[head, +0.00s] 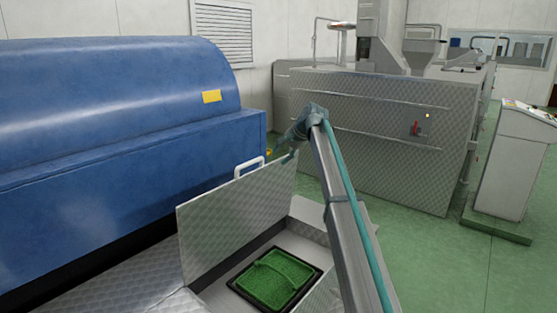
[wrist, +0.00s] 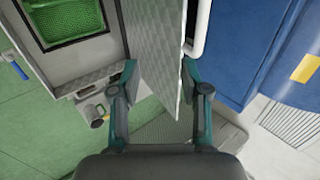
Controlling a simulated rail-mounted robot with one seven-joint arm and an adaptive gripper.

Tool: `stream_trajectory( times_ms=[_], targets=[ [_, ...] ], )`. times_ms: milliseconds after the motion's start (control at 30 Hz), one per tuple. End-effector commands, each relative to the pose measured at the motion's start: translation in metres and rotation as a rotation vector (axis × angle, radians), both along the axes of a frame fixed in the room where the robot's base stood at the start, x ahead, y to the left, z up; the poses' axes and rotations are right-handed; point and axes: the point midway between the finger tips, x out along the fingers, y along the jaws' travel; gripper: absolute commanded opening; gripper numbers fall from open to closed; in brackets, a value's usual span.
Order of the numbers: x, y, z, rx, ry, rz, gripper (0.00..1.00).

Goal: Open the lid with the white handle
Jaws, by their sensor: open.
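The metal lid (head: 235,220) with the white handle (head: 249,167) stands raised, close to upright, beside an uncovered compartment. A green basket-like tray (head: 272,280) in a dark frame shows in the compartment. In the wrist view the lid (wrist: 157,35) is nearly edge-on, with the white handle (wrist: 203,30) on its right side. My gripper (wrist: 159,72) is open, with one finger on each side of the lid's edge. I cannot tell whether either finger touches it. In the head view my gripper (head: 293,143) is at the lid's far upper corner, right of the handle.
A large blue machine housing (head: 120,100) with a yellow label stands close behind the lid at left. A quilted metal machine (head: 395,130) and a control console (head: 510,160) stand farther back at right. Green floor (head: 445,260) is clear at right.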

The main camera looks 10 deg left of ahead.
Motion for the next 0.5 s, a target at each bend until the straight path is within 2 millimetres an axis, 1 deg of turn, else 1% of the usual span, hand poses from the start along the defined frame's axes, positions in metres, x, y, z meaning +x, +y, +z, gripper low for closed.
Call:
stream_trajectory(
  times_ms=[333,433,500],
  targets=[
    [0.0,-0.001,0.0,0.0,0.002,0.0,0.45],
    [0.001,-0.002,-0.011,-0.003,0.011,-0.001,0.45],
    [0.0,-0.003,-0.026,-0.007,0.026,-0.002,0.45]
  ],
)
